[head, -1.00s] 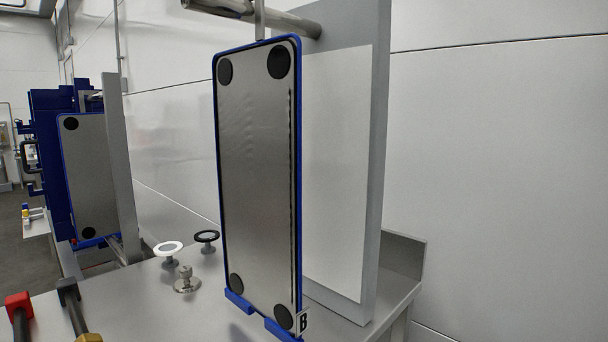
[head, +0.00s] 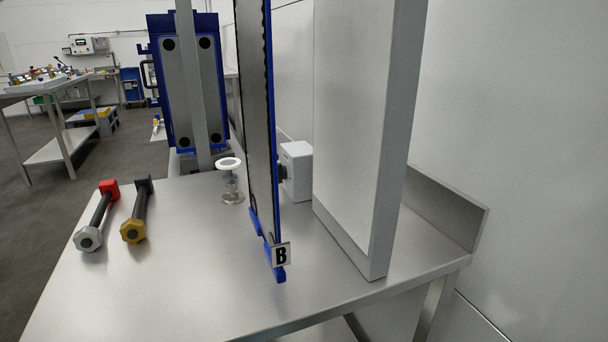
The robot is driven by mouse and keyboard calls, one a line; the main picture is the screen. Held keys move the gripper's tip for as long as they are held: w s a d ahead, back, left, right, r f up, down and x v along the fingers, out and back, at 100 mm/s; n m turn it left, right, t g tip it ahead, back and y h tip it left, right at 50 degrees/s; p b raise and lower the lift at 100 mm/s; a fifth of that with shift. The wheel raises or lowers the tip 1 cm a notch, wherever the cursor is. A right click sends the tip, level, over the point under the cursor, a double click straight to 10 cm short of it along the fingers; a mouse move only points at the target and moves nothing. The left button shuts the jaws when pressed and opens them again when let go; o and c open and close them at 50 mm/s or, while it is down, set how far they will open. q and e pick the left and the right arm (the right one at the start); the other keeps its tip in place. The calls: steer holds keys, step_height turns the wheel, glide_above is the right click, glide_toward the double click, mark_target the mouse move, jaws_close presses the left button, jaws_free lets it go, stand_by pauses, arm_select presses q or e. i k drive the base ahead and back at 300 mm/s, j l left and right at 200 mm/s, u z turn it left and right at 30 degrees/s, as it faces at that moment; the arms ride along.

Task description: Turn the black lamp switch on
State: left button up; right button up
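A pale grey box (head: 298,165) stands on the steel bench between the upright plate and the white panel. A small dark part (head: 282,172) shows on its left side, partly hidden by the plate. It may be the black lamp switch, but I cannot tell its setting. The upright white panel (head: 355,110) in a grey frame looks like a lamp panel; I cannot tell whether it is lit. Neither of my grippers is in view.
The blue-edged plate (head: 262,110), seen nearly edge-on, stands in a blue foot beside a "B" label (head: 281,255). A red-ended tool (head: 98,215) and a gold-ended tool (head: 138,208) lie at left. A white-topped fitting (head: 230,170) stands near the plate. The front bench top is clear.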

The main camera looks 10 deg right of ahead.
mark_target(282, 174)
steer(key=j+u, duration=0.25)
steer(key=j, duration=0.35)
steer(key=i+j+u, duration=0.1)
steer(key=j+u, duration=0.15)
steer(key=j, duration=0.3)
steer(key=i+j+u, duration=0.2)
steer(key=j, duration=0.4)
steer(key=k, duration=0.1)
